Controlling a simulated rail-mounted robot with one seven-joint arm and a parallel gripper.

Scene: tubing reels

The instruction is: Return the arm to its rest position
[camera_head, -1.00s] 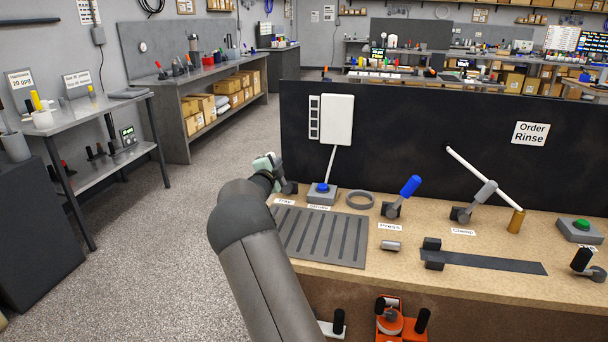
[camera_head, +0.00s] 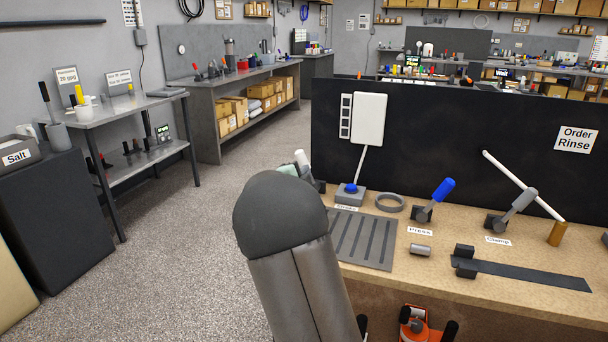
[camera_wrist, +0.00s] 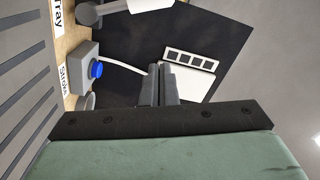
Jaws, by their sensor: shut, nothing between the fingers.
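My arm (camera_head: 285,240) reaches over the left end of the wooden bench, its dark rounded joint large in the head view. My gripper is mostly hidden behind that joint there; only a bit of its pale green body shows. In the wrist view my gripper (camera_wrist: 159,86) has its two grey fingers together with nothing between them. The fingers are in front of the black back panel and the white wall box (camera_wrist: 198,82), apart from the blue Stroke button (camera_wrist: 96,70).
The slotted grey tray (camera_head: 362,240) lies beside my arm. A grey ring (camera_head: 390,203), the blue-handled Press lever (camera_head: 438,194) and the Clamp lever (camera_head: 515,208) stand to the right. A black cabinet with a Salt bin (camera_head: 18,155) is at left. Open floor (camera_head: 190,260) lies between.

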